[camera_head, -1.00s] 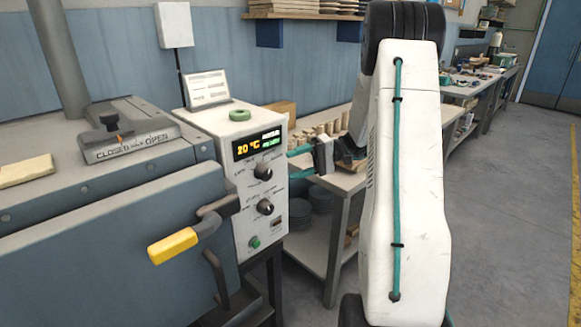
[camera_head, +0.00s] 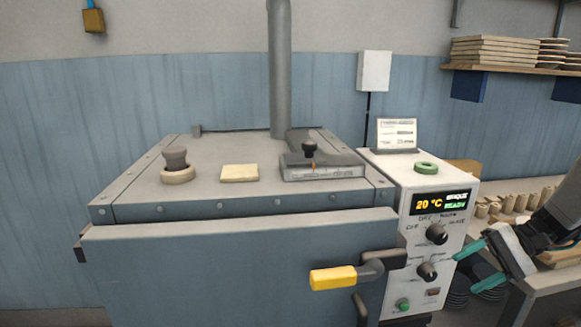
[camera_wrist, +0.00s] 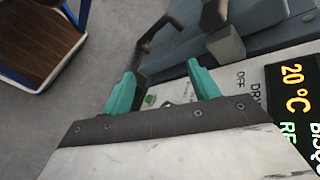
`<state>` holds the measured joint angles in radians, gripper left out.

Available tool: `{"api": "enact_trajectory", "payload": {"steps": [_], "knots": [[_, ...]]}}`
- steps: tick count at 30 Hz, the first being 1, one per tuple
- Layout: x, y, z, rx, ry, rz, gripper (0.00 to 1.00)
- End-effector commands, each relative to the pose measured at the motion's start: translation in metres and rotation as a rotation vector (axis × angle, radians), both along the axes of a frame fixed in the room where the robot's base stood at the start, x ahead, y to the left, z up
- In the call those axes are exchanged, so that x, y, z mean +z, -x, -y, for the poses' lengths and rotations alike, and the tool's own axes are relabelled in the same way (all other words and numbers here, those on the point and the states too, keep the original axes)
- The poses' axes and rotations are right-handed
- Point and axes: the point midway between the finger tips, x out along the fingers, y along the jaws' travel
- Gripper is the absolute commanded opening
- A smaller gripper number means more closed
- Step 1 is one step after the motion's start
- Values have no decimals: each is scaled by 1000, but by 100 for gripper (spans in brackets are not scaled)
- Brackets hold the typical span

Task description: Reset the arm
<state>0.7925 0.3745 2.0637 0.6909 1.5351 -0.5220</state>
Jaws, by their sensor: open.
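My gripper (camera_head: 478,266) is at the right of the head view, in front of the lower right part of the white control panel (camera_head: 407,261). Its two teal fingers are apart, with nothing between them. In the wrist view the open fingers (camera_wrist: 164,92) point toward the panel and the dryer's front. The panel's display (camera_head: 442,204) reads 20 °C. Most of my arm lies outside the head view, past its right edge.
A workbench (camera_head: 550,277) with several wooden pieces stands at the right. A wood-topped stand (camera_wrist: 38,45) shows in the wrist view.

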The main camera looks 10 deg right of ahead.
Motion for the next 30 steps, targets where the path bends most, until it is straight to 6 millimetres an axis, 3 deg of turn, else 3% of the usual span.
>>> {"api": "enact_trajectory", "payload": {"steps": [6,12,24,30], "knots": [[29,46,-61,131,287,-136,60],[51,91,-103,231,573,-144,60],[83,165,-156,415,995,145,60],[98,181,-177,476,1040,304,60]]}}
